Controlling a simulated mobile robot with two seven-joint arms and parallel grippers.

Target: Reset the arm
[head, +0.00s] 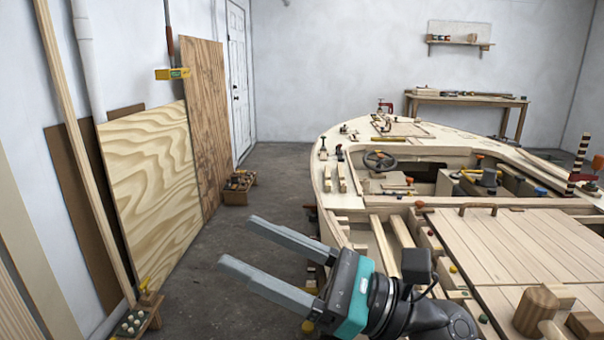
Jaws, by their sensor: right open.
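My right gripper (234,242) shows at the lower middle, with its arm coming in from the bottom right. Its two grey fingers are apart and point left, with nothing between them. The gripper hangs over the grey floor, in front of the near left edge of the wooden boat hull (329,205). Its wrist and arm hide part of the hull's side. My left gripper is not in this view.
Plywood sheets (150,185) lean on the left wall. A tool crate (238,190) and a small tray (136,318) stand beside them. A wooden mallet (536,310) lies on the deck at lower right. A workbench (455,101) stands behind. The floor between panels and hull is clear.

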